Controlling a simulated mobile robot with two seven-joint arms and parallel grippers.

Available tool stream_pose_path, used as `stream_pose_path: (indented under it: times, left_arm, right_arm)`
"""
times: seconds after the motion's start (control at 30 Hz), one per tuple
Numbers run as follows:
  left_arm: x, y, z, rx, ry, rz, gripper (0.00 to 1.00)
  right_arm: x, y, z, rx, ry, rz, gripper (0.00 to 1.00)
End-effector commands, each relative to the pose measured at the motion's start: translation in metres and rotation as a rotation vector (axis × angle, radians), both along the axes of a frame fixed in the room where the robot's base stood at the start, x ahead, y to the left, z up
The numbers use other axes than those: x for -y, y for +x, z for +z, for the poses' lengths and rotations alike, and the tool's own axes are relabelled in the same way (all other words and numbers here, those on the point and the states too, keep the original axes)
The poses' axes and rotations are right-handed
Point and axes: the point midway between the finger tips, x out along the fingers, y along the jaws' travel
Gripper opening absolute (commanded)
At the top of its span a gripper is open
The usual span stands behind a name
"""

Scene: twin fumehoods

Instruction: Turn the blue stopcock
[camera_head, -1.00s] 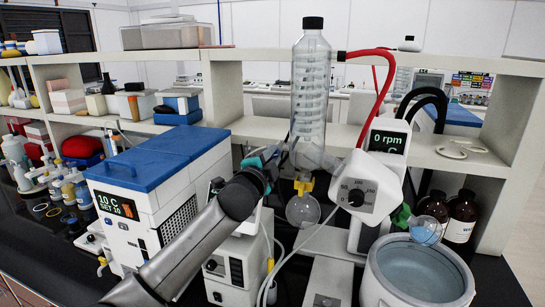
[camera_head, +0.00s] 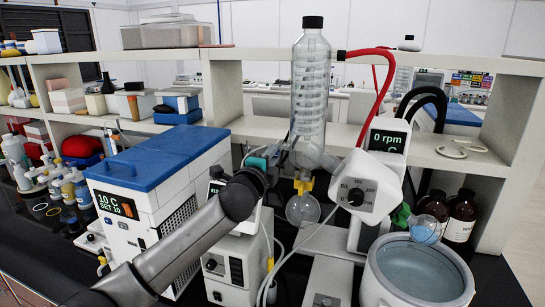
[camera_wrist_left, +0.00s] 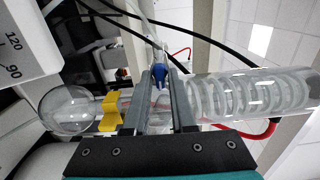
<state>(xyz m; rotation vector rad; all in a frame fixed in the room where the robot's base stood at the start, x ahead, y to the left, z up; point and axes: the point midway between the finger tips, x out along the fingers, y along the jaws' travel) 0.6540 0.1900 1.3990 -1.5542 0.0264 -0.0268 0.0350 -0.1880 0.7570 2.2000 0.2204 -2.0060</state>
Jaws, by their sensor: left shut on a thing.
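The blue stopcock (camera_wrist_left: 159,78) shows in the left wrist view, between the two fingertips of my left gripper (camera_wrist_left: 161,80). The fingers are shut on it. It sits at the glass joint between the coiled glass condenser (camera_wrist_left: 250,93) and the round flask (camera_wrist_left: 68,110). In the head view my left gripper (camera_head: 282,152) reaches to the glassware's lower left side, largely hidden behind my own wrist. The condenser (camera_head: 311,85) stands upright there, with the flask (camera_head: 303,209) below. The stopcock is too small to tell in the head view. My right gripper is not in view.
A yellow clip (camera_head: 304,186) holds the flask. The white dial box (camera_head: 366,190) and the water bath (camera_head: 418,272) stand to the right. A chiller with a blue lid (camera_head: 158,156) stands to the left. A red hose (camera_head: 386,75) and shelf posts are close behind.

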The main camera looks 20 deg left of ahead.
Motion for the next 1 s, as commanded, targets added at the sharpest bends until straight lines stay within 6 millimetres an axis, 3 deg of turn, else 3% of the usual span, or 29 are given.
stream_pose_path:
  times: [0.13, 0.17, 0.33, 0.67, 1.0]
  left_arm:
    - [0.000, 0.000, 0.000, -0.001, 0.001, 0.000, 0.00]
    - [0.000, 0.000, 0.000, -0.001, 0.001, 0.000, 0.26]
    - [0.000, 0.000, 0.000, 0.000, 0.000, 0.000, 0.44]
    - [0.000, -0.003, 0.000, 0.000, -0.001, -0.001, 0.44]
    - [-0.002, -0.037, -0.002, 0.000, -0.001, -0.001, 0.44]
  right_arm:
    - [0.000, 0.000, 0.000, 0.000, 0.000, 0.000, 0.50]
    - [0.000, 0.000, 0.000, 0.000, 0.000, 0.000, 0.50]
    - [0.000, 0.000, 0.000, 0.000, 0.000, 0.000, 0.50]
    - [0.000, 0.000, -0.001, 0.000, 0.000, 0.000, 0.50]
    - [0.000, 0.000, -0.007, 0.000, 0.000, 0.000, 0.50]
